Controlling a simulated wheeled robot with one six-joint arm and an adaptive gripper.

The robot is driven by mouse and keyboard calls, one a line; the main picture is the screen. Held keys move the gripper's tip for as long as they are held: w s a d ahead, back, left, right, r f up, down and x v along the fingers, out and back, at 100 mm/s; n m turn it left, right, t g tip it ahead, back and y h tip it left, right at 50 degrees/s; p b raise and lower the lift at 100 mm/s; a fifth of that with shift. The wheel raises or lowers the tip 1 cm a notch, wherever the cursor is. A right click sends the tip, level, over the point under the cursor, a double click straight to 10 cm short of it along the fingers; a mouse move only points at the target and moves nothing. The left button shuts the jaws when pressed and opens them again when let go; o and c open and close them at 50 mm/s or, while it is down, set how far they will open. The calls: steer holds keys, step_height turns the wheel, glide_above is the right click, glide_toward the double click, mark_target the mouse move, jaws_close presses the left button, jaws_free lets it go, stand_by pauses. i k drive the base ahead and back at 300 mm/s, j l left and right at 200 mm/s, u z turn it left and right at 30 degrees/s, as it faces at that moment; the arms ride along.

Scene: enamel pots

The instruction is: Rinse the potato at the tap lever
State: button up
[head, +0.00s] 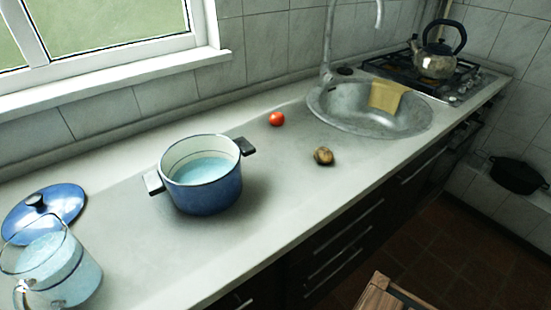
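The brown potato (323,156) lies on the grey counter in front of the round metal sink (360,124). The tap (328,60) rises behind the sink's left side, and its spout end (379,14) hangs over the basin. The tap lever is too small or unclear to make out. A yellow cloth (386,96) hangs over the sink's back rim. My gripper is not in view.
A blue enamel pot (205,190) of pale blue contents stands left of the potato. A red tomato (277,119) lies behind. A blue lid (45,207) and a glass jug (52,270) are at far left. A kettle (437,62) stands on the hob (466,88). Bare counter lies around the potato.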

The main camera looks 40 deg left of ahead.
mark_target(329, 61)
steer(key=u, duration=1.35)
